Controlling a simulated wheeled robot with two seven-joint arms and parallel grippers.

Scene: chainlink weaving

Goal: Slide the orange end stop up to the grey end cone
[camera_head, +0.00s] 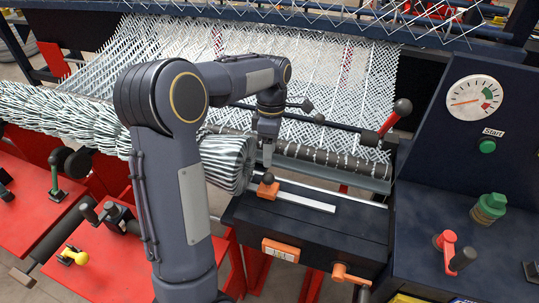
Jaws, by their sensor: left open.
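The orange end stop (268,190) is a small block with a dark knob on top. It sits near the left end of a pale flat rail (305,200) on the dark bench. My left arm comes in from the left, and its left gripper (267,162) points down just above the end stop. The gripper is open; it is too small to tell whether the fingers touch the knob. I cannot clearly pick out the grey end cone; the rail's left end lies near the mesh roll and is partly hidden. My right gripper is out of view.
A rolled bundle of pale mesh (226,160) lies left of the end stop. A red-handled lever (396,116) rises behind the bench. A console with a pressure gauge (475,97) and green Start button (487,146) stands right. The rail's right part is clear.

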